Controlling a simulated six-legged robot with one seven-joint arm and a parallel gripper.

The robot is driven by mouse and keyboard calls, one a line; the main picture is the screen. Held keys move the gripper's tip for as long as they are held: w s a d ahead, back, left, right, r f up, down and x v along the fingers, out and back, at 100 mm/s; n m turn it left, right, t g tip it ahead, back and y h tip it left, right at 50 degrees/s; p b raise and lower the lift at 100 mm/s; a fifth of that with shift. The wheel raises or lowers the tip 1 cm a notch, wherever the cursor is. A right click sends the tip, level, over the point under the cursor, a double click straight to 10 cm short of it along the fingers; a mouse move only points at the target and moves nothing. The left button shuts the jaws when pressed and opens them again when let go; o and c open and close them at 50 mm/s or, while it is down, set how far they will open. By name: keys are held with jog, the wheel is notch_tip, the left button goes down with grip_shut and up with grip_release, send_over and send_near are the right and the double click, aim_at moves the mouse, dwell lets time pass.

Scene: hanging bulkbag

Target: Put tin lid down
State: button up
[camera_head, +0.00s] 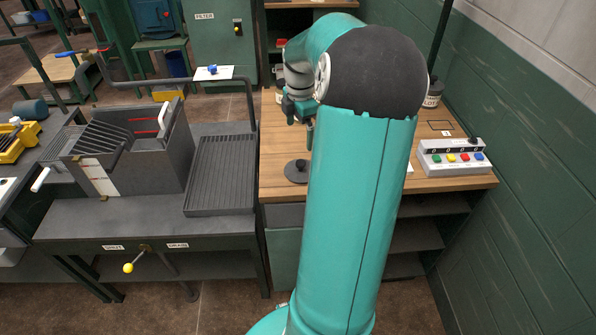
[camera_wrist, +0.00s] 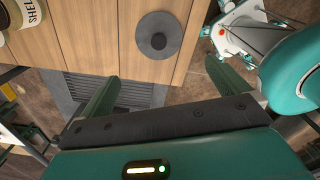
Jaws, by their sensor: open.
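The tin lid is a flat dark grey disc with a round knob (camera_head: 297,171). It lies on the wooden bench top near its left front edge, knob up. The lid also shows at the top of the wrist view (camera_wrist: 158,36), clear of both fingers. My gripper (camera_wrist: 161,72) is open and empty, its fingers wide apart. In the head view my gripper (camera_head: 309,138) hangs above the bench behind the lid, partly hidden by my arm. A cream container marked "SHELL" (camera_wrist: 28,28) stands at the left of the wrist view, cut off by the edge.
The wooden bench (camera_head: 275,140) has a control box with coloured buttons (camera_head: 453,157) at right and a jar (camera_head: 433,92) behind my arm. Left of it stand a ribbed grey tray (camera_head: 220,175) and a grey slotted box (camera_head: 130,145). A green wall (camera_head: 530,150) bounds the right.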

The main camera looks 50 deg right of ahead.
send_over(301, 162)
jog(key=f, duration=0.7)
jog(key=shift+s+a+f, duration=0.1)
jog(key=shift+a+f, duration=0.1)
jog(key=shift+f, duration=0.2)
jog(key=shift+d+f, duration=0.15)
jog(key=shift+f, duration=2.8)
jog(key=c, duration=0.8)
jog(key=shift+o, duration=0.2)
jog(key=shift+r, duration=0.1)
